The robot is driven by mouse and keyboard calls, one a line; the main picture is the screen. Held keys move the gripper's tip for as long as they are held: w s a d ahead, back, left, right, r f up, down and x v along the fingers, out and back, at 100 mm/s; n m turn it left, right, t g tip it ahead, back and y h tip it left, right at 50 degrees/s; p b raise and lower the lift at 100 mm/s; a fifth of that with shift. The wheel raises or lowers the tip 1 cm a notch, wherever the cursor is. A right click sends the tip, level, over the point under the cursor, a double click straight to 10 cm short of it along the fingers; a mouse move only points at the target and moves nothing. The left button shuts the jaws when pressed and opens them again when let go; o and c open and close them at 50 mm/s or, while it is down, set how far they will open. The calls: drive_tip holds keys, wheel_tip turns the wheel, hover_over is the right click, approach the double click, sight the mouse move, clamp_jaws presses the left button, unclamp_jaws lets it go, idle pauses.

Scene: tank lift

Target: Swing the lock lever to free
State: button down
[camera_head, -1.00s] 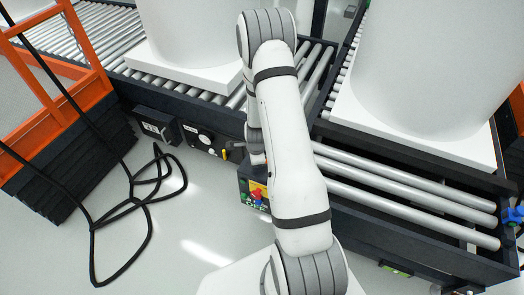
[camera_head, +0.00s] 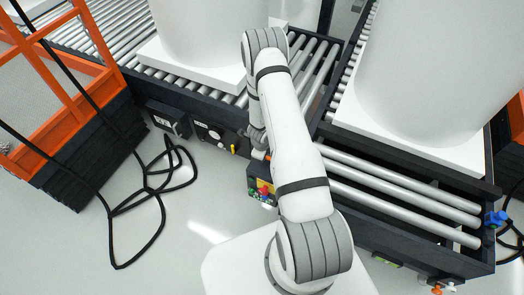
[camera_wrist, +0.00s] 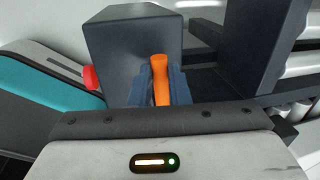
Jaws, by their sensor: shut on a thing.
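The orange lock lever (camera_wrist: 160,78) stands upright in the middle of the wrist view, in front of a dark grey box (camera_wrist: 130,42). My gripper (camera_wrist: 159,88) is shut on the lever, with one blue-grey finger on each side of it. The lower part of the lever is hidden between the fingers. In the head view my own arm covers the gripper and most of the lever's surroundings.
A red button (camera_wrist: 90,78) sticks out left of the box. A control box with coloured knobs (camera_head: 262,190) sits below the conveyor. White tanks (camera_head: 425,75) stand on roller conveyors (camera_head: 400,195). A black cable (camera_head: 160,215) loops over the floor at left. An orange frame (camera_head: 95,35) stands left.

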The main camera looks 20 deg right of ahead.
drive_tip(key=shift+s+d+f+m, duration=0.1)
drive_tip(key=shift+d+m, duration=0.3)
drive_tip(key=c, duration=1.4)
unclamp_jaws()
drive_tip(key=shift+a, duration=0.15)
drive_tip(key=shift+o, duration=0.2)
drive_tip(key=shift+r+p, duration=0.3)
drive_tip(key=shift+r, duration=0.1)
wheel_tip(320, 180, up, 7)
drive_tip(key=a+p, duration=0.1)
drive_tip(key=shift+s+p, duration=0.3)
drive_tip(key=shift+s, duration=0.15)
